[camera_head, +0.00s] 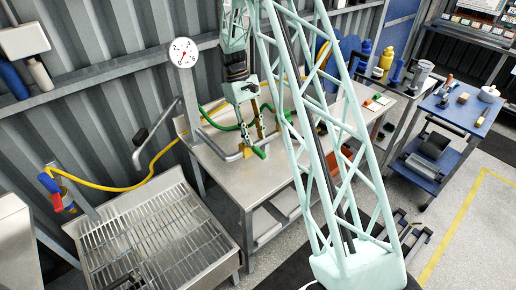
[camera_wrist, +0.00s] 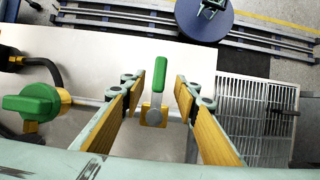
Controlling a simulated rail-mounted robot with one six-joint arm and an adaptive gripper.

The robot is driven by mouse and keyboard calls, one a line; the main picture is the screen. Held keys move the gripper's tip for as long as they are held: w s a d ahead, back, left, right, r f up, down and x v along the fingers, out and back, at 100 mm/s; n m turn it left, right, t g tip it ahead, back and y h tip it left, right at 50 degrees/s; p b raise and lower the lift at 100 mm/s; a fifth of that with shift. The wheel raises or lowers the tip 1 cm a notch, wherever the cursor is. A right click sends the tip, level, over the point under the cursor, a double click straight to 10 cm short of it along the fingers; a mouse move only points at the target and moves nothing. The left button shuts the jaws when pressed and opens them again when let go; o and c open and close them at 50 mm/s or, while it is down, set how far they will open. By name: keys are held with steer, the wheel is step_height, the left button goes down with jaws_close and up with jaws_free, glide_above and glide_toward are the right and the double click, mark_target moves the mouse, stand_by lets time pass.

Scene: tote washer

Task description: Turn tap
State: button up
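A tap with a green lever handle (camera_wrist: 160,75) and a brass body (camera_wrist: 154,115) is in the middle of the wrist view. Its lever points up in that picture, away from the body. My gripper (camera_wrist: 158,92) is open, with one yellow-padded finger on each side of the lever and a visible gap to both. In the head view my gripper (camera_head: 253,138) points down over the steel bench, just above the green lever (camera_head: 260,152). The tap body is partly hidden there. A second tap-like part with a green knob (camera_wrist: 34,100) sits left in the wrist view.
The steel bench top (camera_head: 222,182) is mostly clear around the tap. A grey pipe (camera_head: 218,146) runs beside it. A slatted steel grate (camera_head: 155,235) stands at the left. A yellow hose (camera_head: 120,187) and a green hose (camera_head: 214,122) hang near the wall.

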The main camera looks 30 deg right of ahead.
mark_target(259, 151)
steer(key=shift+x, duration=3)
steer(key=shift+c, duration=0.7)
jaws_close()
